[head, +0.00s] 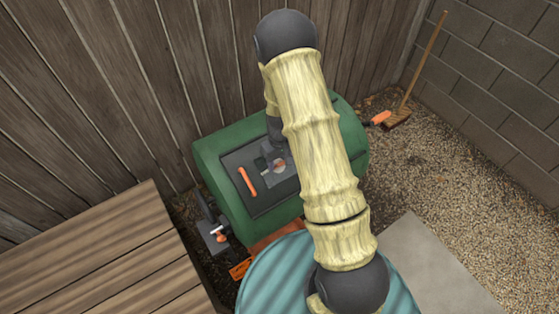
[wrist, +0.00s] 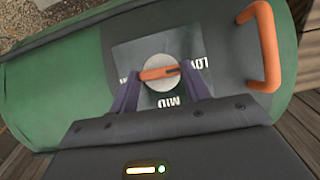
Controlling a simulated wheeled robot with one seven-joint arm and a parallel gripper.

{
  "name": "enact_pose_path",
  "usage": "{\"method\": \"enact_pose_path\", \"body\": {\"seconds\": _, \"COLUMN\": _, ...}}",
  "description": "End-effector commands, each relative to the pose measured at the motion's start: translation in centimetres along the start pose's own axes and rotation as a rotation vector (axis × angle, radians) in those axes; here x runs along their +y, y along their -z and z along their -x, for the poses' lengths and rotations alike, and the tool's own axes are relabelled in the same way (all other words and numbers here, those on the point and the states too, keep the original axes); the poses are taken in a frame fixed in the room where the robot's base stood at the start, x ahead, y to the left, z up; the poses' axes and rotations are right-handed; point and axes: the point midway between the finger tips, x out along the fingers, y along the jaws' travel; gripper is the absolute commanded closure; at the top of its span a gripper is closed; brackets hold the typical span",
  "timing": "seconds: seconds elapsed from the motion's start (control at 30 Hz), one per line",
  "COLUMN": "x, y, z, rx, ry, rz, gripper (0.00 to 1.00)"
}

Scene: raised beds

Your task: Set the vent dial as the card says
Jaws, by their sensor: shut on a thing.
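The vent dial (wrist: 160,74) is a pale round disc with an orange bar (wrist: 153,74) across it, on a grey plate on the green composter's lid. White lettering around it shows upside down: MID (wrist: 168,102) at the near side, LOW (wrist: 198,66) at the right, and a partly hidden word at the left. The bar lies nearly level in the wrist view, with a dark mark near its right end. My gripper (wrist: 163,82) has its purple fingers on either side of the dial, shut on it. In the head view the dial (head: 280,167) is partly covered by my gripper. I cannot make out a card.
The green composter (head: 225,165) stands against a wooden fence; its lid has an orange handle (head: 247,181). A slatted wooden table (head: 110,255) is at the left, and a ribbed teal lid (head: 275,280) is in front. A broom (head: 398,117) leans at the right above open gravel.

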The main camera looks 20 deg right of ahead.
Motion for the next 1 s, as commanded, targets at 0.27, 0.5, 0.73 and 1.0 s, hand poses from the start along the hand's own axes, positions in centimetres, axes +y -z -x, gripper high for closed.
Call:
{"method": "enact_pose_path", "body": {"seconds": 0.27, "x": 0.29, "y": -0.01, "z": -0.25, "rx": 0.001, "ry": 0.073, "rz": -0.127, "gripper": 0.76}}
{"method": "enact_pose_path", "body": {"seconds": 0.5, "x": 0.54, "y": -0.06, "z": -0.39, "rx": 0.002, "ry": 0.175, "rz": -0.302, "gripper": 0.76}}
{"method": "enact_pose_path", "body": {"seconds": 0.73, "x": 0.77, "y": -0.15, "z": -0.47, "rx": 0.002, "ry": 0.284, "rz": -0.49, "gripper": 0.76}}
{"method": "enact_pose_path", "body": {"seconds": 1.0, "x": 1.0, "y": -0.34, "z": -0.59, "rx": 0.002, "ry": 0.412, "rz": -0.713, "gripper": 0.76}}
